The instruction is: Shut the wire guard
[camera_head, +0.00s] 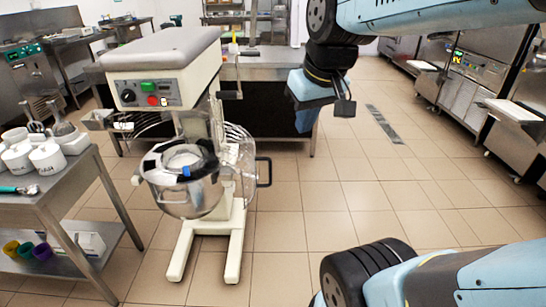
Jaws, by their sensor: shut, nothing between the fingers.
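The planetary mixer (165,70) stands on the floor left of centre, with a steel bowl (180,192) under its head. The wire guard (238,140) shows as curved wires at the right and left of the mixer's column, above the bowl rim. No wires cross the front of the bowl, so the guard looks open; the column hides part of it. My gripper (306,122) hangs from my arm at upper centre, right of the mixer and apart from the guard. It is shut and empty.
A steel table (45,205) with white containers (45,158) stands close on the left. A black handle (264,172) sticks out right of the bowl. A steel counter (265,70) stands behind. The tiled floor right of the mixer is clear.

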